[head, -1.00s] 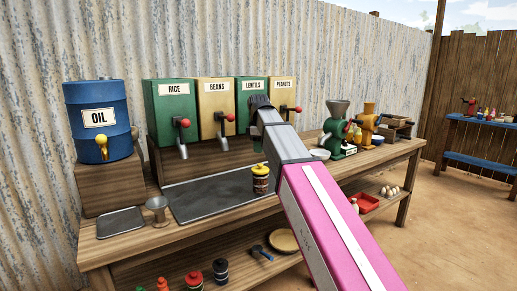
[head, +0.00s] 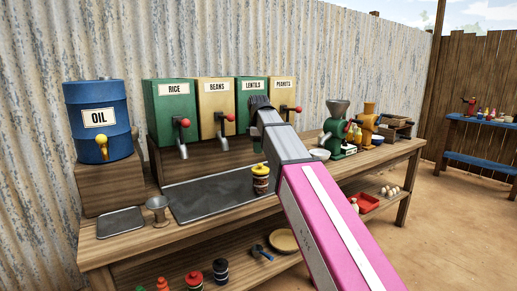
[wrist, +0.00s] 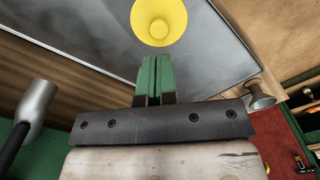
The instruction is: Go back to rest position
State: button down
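My pink and grey arm reaches across the head view to the front of the LENTILS dispenser (head: 250,91). Its dark end hides that dispenser's lower front. In the wrist view my gripper (wrist: 156,62) has its two green fingers together, with nothing seen between them. A jar with a yellow lid (head: 261,180) stands upright on the grey tray (head: 215,203), below and apart from my gripper. Its yellow top (wrist: 159,20) shows beyond the fingertips in the wrist view.
RICE (head: 174,112), BEANS (head: 216,110) and PEANUTS (head: 283,97) dispensers stand beside it, with red-knobbed levers. A blue OIL drum (head: 97,130) and metal cup (head: 157,208) are at left. A green grinder (head: 337,135) stands right of my arm. Open ground lies at right.

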aim_at(259, 164)
jog(key=shift+f, duration=2.3)
jog(key=shift+r, duration=3.5)
